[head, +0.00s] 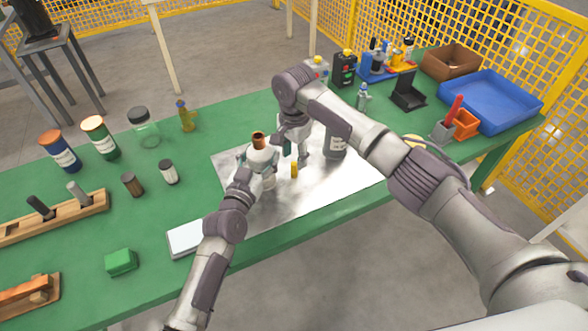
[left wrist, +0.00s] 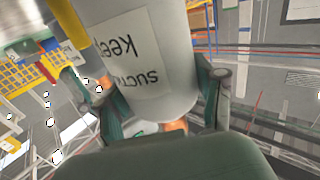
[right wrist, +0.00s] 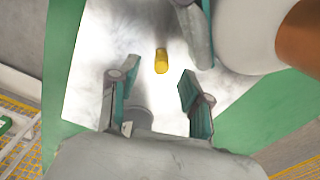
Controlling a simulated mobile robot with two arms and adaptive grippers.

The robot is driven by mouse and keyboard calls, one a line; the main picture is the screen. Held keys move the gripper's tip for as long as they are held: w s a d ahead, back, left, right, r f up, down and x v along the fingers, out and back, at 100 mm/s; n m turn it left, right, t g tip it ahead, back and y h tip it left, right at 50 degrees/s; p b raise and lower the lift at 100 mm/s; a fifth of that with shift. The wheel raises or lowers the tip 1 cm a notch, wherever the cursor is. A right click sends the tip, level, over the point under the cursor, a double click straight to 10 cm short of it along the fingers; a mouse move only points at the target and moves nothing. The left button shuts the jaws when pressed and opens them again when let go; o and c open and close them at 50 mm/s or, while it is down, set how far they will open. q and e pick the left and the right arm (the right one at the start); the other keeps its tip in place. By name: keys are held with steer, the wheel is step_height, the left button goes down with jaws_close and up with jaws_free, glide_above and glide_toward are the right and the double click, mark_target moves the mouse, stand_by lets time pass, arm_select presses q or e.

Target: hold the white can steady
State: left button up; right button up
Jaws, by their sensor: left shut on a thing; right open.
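The white can (head: 262,158) stands upright on the metal sheet, with a copper-coloured stub (head: 258,138) on top. My left gripper (head: 257,171) is shut on the can. In the left wrist view the can (left wrist: 150,55) and its printed label sit between the fingers. My right gripper (head: 293,153) is open and empty just right of the can, pointing down. In the right wrist view its fingers (right wrist: 157,84) are apart, with the can (right wrist: 245,35) at the upper right. A small yellow piece (right wrist: 161,61) stands on the sheet beyond the fingertips, touching neither.
A grey labelled can (head: 335,147) stands right of my right gripper, partly behind my right arm. A white flat pad (head: 186,238) lies at the front edge. Small bottles (head: 169,172) stand at left. A blue tray (head: 490,98) is at far right.

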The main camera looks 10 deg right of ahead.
mark_target(294, 163)
step_height(294, 163, down, 3)
steer(key=shift+w+f, duration=0.1)
steer(key=shift+f, duration=0.05)
jaws_close()
stand_by(0.4)
steer(key=a+r, duration=0.4)
steer(key=r, duration=0.8)
steer(key=a+r, duration=0.5)
steer(key=r, duration=0.6)
steer(key=f, duration=0.9)
steer(key=shift+s+d, duration=0.25)
